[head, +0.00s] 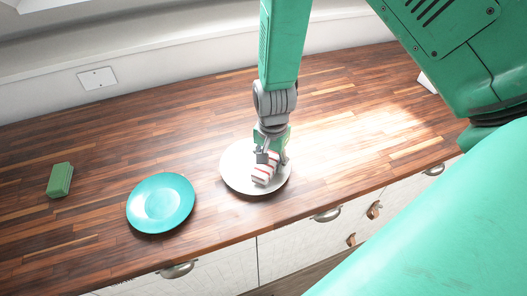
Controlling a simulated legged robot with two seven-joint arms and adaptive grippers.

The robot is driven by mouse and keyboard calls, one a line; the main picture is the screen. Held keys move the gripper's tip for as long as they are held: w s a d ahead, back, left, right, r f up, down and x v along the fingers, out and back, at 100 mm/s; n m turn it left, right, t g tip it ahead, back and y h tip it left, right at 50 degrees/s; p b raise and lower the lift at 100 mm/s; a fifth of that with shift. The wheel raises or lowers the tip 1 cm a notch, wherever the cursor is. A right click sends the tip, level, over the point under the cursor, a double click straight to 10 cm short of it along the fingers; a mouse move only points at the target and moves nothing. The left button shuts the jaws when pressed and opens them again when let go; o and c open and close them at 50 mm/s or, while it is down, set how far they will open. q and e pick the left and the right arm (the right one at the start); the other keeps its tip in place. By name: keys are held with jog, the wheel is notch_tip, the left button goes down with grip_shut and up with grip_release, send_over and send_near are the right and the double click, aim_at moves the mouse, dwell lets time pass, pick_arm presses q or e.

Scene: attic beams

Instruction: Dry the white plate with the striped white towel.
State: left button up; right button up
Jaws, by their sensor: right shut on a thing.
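The white plate (238,177) lies flat on the wooden counter, near the counter's front edge. The striped white towel (264,172), white with dark red stripes, is bunched up over the plate's right half. My right gripper (268,158) points down over the plate and is shut on the towel. The towel appears to touch the plate's surface. The gripper and towel hide part of the plate's middle and back right. My left gripper does not show.
A teal plate (161,203) lies to the left of the white plate, with a gap between them. A green sponge (60,180) lies farther left. Drawers with metal handles (327,215) are below the front edge. The counter at right is clear and brightly lit.

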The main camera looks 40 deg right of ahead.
aim_at(253, 166)
jog(key=shift+s, duration=0.4)
jog(key=shift+w+a, duration=0.5)
jog(key=shift+w, duration=0.3)
jog(key=shift+w+a+r+p, duration=0.1)
jog(key=shift+w+a+p, duration=0.15)
jog(key=shift+w+a, duration=0.4)
jog(key=shift+w+a+p, duration=0.2)
jog(key=shift+w+a, duration=0.2)
jog(key=shift+w, duration=0.3)
jog(key=shift+s+d+p, duration=0.1)
jog(key=shift+s+d, duration=0.3)
jog(key=shift+d, duration=0.45)
jog(key=shift+s+d+p, duration=0.1)
jog(key=shift+s+d, duration=0.25)
jog(key=shift+d, duration=0.45)
jog(key=shift+s+d+p, duration=0.1)
jog(key=shift+s+d, duration=0.3)
jog(key=shift+d, duration=0.45)
